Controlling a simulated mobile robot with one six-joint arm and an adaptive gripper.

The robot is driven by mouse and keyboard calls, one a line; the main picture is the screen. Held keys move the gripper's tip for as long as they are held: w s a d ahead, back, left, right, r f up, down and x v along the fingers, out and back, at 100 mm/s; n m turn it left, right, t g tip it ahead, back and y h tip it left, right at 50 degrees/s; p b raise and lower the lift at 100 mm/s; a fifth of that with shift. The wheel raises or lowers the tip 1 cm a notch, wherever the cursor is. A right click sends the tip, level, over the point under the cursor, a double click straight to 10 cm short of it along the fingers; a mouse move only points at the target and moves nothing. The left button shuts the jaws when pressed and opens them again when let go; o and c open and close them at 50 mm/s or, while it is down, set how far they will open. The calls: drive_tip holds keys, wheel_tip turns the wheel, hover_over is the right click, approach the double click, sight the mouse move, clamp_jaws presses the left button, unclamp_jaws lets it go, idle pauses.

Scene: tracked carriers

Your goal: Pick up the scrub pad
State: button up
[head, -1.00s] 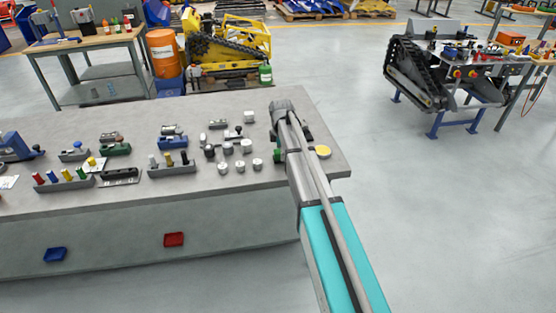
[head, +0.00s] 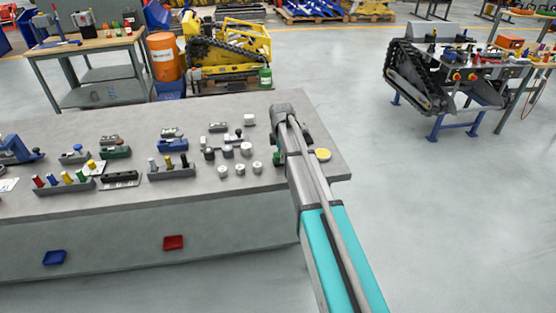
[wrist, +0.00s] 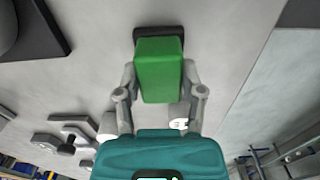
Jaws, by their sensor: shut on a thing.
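The scrub pad (wrist: 160,70) shows in the wrist view as a green block with a dark strip along its far end. My gripper (wrist: 160,88) is shut on it, with one grey finger along each side. Behind the pad is the grey bench top; I cannot tell whether the pad touches it. In the head view a small bit of green (head: 277,158) shows at the left edge of my arm, near the bench's right end. My arm hides most of that spot and the fingers.
The grey bench (head: 215,197) holds several white and dark cylinders left of my arm. A yellow disc (head: 323,155) lies right of it near the bench edge. A large dark object (wrist: 38,38) is upper left in the wrist view. Open floor lies right.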

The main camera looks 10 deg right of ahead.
drive_tip(key=shift+c, duration=1)
drive_tip(key=shift+r, duration=0.2)
wheel_tip(320, 180, up, 3)
drive_tip(key=p, duration=0.3)
drive_tip(key=shift+f, duration=0.1)
drive_tip(key=s+r+p, duration=1)
drive_tip(key=s, duration=0.4)
drive_tip(key=shift+d, duration=0.35)
drive_tip(key=shift+f, duration=0.1)
